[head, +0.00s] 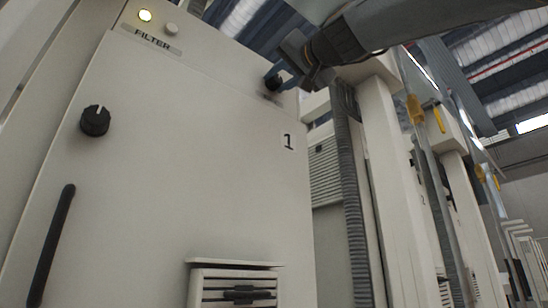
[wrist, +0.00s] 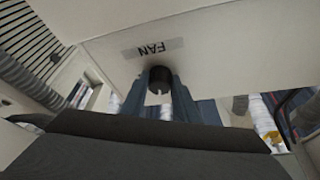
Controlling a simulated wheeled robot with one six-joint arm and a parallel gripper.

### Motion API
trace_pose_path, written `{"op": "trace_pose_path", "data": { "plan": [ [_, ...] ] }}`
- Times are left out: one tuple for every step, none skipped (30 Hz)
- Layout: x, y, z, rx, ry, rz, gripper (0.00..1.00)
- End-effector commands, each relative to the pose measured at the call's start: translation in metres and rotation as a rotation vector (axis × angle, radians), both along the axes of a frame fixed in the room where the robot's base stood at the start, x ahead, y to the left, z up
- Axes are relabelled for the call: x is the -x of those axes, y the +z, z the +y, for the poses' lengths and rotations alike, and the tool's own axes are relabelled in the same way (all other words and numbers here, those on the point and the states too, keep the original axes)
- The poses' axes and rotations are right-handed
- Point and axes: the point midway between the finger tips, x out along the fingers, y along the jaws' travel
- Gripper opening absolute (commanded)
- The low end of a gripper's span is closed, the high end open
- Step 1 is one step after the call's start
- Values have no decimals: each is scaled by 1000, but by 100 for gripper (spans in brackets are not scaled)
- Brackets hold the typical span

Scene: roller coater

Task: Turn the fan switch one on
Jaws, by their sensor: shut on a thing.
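The fan switch is a black round knob (wrist: 160,80) with a light mark, just below the "FAN" label (wrist: 152,48), which reads upside down in the wrist view. In the head view the knob (head: 274,83) is at the upper right of the white cabinet marked "1" (head: 288,141), mostly covered by my gripper. My gripper (head: 277,75) reaches in from the upper right and is shut on the knob. In the wrist view its two blue fingers (wrist: 160,97) stand on either side of the knob. No lamp above the fan knob is visible.
The cabinet has a lit "FILTER" lamp (head: 145,15), another black knob (head: 95,121), a long black handle (head: 52,245) and a vent (head: 236,286). A ribbed grey hose (head: 352,190) and white posts (head: 395,190) stand to the right.

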Motion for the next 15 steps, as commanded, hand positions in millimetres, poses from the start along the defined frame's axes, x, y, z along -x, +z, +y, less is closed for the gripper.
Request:
{"op": "trace_pose_path", "data": {
  "plan": [
    [2, 2, 1, -23, 1, 11, 5],
    [2, 3, 1, -38, 0, 22, 5],
    [2, 3, 1, -59, 1, 35, 5],
    [2, 3, 2, -74, 1, 46, 5],
    [2, 3, 2, -90, 0, 57, 5],
    [3, 3, 2, -111, -1, 70, 5],
    [3, 4, 2, -127, 0, 81, 5],
    [3, 4, 3, -143, 1, 92, 5],
    [3, 4, 3, -164, 0, 105, 5],
    [3, 4, 3, -179, 0, 115, 5],
    [4, 5, 3, -197, 1, 126, 5],
    [4, 5, 3, -218, 1, 140, 5],
    [4, 5, 3, -233, 0, 150, 5],
    [4, 5, 3, -250, 1, 161, 5],
    [5, 5, 3, -271, 1, 177, 5]
  ]
}}
